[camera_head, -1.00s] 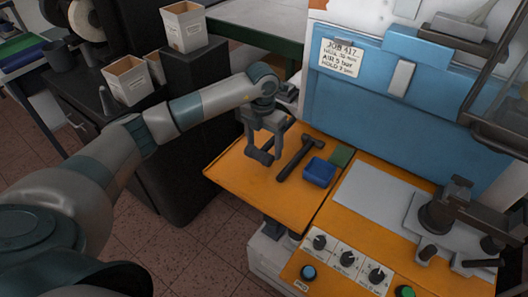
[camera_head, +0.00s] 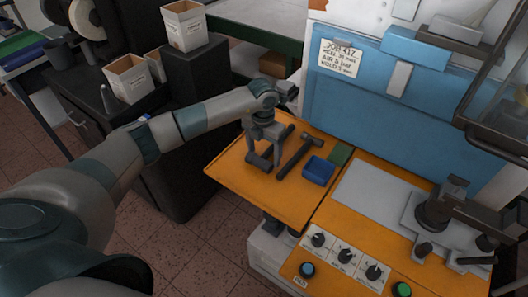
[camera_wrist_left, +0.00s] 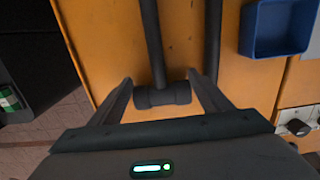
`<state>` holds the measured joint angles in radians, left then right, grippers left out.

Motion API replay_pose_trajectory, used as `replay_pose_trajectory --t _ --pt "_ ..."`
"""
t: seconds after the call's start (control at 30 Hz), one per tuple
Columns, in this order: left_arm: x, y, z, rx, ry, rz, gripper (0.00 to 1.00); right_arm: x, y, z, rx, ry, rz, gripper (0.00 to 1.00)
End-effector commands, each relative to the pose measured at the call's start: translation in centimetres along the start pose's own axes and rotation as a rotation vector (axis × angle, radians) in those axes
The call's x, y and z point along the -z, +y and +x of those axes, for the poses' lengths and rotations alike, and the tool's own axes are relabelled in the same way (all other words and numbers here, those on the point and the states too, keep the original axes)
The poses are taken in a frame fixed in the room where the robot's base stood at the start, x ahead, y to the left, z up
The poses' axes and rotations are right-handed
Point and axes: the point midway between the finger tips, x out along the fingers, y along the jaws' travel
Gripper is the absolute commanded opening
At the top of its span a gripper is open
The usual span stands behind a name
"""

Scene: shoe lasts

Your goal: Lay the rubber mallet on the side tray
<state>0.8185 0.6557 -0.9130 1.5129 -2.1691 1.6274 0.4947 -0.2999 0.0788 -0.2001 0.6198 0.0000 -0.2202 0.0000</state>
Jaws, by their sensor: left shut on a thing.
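The rubber mallet, with a dark cylindrical head (camera_head: 257,162) and a dark handle, is at the left part of the orange side tray (camera_head: 285,205). My left gripper (camera_head: 265,158) is shut on the mallet. In the left wrist view the fingers flank the ends of its head (camera_wrist_left: 163,96), and its handle points away from me. The mallet is low over the tray or on it; I cannot tell whether it touches. My right gripper is not in view.
A second hammer (camera_head: 296,157) lies close to the right of the mallet. Beyond it are a blue bin (camera_head: 319,171) and a green pad (camera_head: 340,153). The tray's front part is bare. A blue machine panel (camera_head: 375,110) rises behind.

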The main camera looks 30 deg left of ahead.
Motion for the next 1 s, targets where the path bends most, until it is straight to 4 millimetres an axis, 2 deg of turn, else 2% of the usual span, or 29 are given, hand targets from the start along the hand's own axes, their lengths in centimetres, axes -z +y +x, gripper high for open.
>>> replay_pose_trajectory --t 0.03,0.07,0.1,0.13,0.57,0.63,0.77,1.0 --pt "0.0 0.0 0.2 0.0 -0.001 0.0 0.4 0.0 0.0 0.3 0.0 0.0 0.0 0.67" --pt "0.0 0.0 0.1 0.0 0.0 0.0 0.79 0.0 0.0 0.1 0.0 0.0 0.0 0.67" --pt "0.0 0.0 0.1 0.0 0.0 0.0 0.88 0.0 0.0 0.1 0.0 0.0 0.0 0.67" --pt "0.0 0.0 0.1 0.0 0.0 0.0 0.9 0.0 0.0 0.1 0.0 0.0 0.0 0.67" --pt "0.0 0.0 -0.3 0.0 0.0 0.0 0.9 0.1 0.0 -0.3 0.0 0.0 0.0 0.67" --pt "-0.1 0.0 -0.6 0.0 -0.002 0.0 0.9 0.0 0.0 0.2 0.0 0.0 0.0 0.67" --pt "-0.1 0.0 -1.9 0.0 -0.003 0.0 0.9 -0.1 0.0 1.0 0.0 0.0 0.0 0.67" --pt "-0.1 0.1 -6.0 -0.001 -0.005 0.001 0.9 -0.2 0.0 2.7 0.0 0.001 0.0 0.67"
